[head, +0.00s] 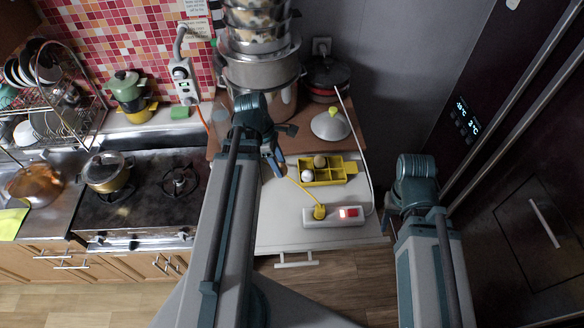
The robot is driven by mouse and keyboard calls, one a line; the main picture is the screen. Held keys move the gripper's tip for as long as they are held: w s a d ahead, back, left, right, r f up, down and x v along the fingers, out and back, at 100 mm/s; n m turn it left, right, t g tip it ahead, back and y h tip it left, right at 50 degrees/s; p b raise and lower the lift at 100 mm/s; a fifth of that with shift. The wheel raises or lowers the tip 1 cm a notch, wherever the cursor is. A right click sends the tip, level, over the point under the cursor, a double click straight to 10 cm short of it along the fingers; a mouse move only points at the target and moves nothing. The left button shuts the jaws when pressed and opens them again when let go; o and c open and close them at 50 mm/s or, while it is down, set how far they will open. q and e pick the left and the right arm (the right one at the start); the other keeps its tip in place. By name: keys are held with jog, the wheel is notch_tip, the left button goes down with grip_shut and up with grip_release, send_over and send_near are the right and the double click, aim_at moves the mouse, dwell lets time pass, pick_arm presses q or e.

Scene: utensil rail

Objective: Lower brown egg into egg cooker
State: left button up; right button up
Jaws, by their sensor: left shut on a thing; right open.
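My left gripper (276,163) points down over the white counter, just left of the yellow egg tray (344,181). It is shut on a small brownish thing, mostly hidden by the fingers, that looks like the brown egg. A white egg (306,176) and another brownish egg (320,161) sit in the tray. The egg cooker cannot be made out; my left arm covers the counter there. A pale domed lid (330,124) with a yellow-green knob lies behind the tray. My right arm stands right of the counter, its fingers out of sight.
A yellow plug (319,212) sits in a power strip (335,222) with a red switch, and its yellow cord runs left behind my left gripper. Stacked pots (260,75) and a dark pot (326,76) stand at the back. The stove (135,205) is left.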

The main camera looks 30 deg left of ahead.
pick_arm(q)
jog(key=a, duration=1.4)
jog(key=shift+s+a+r, duration=0.2)
pick_arm(e)
jog(key=shift+r, duration=0.15)
pick_arm(q)
jog(key=shift+f+b, duration=0.2)
jog(key=shift+b, duration=0.15)
jog(key=shift+f+b, duration=2.45)
jog(key=shift+b, duration=0.05)
pick_arm(e)
jog(key=shift+f, duration=2.65)
pick_arm(q)
jog(key=shift+f+b, duration=2.6)
pick_arm(e)
jog(key=shift+f, duration=2.6)
pick_arm(q)
jog(key=o, duration=0.8)
jog(key=shift+c, duration=0.2)
